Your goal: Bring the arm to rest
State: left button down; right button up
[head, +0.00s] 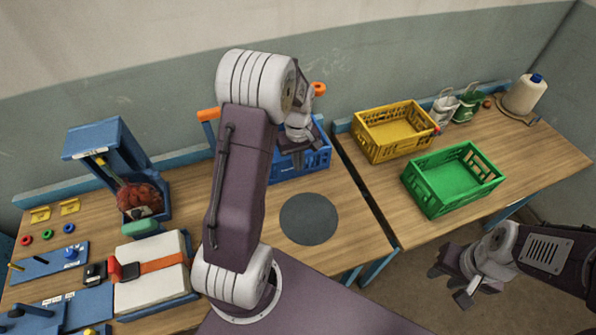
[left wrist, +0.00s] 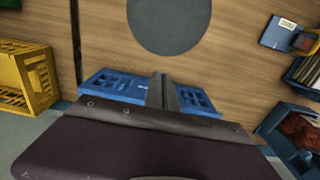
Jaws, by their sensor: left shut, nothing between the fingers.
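My left arm rises through the middle of the head view and bends over at the top. My left gripper (head: 308,155) hangs over the blue crate (head: 296,172) at the back of the left table. In the left wrist view its fingers (left wrist: 163,90) are together with nothing between them, in front of the blue crate (left wrist: 108,82). The arm and gripper hide part of the crate. My right gripper (head: 452,284) is at the lower right, over the floor in front of the right table, with its fingers apart and empty.
A dark round mat (head: 309,219) lies bare on the left table. A yellow crate (head: 393,132) and a green crate (head: 453,179) stand on the right table. A blue stand with a red sack (head: 140,199) and a white padded block (head: 152,274) are at the left.

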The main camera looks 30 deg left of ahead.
pick_arm(q)
jog(key=s+d+r+m+t+b, duration=0.1)
jog(key=s+d+r+m, duration=0.1)
jog(key=d+r, duration=0.3)
jog(key=s+d+f+m, duration=0.2)
jog(key=s+m, duration=0.1)
jog(key=s, duration=0.3)
jog(key=s+d+f+m, duration=0.1)
jog(key=s+d+m, duration=0.1)
jog(key=s+m, duration=0.2)
jog(key=shift+s+d+f+m+b, duration=0.3)
jog(key=shift+s+f+b, duration=0.05)
jog(key=shift+s, duration=0.65)
jog(key=shift+s, duration=0.1)
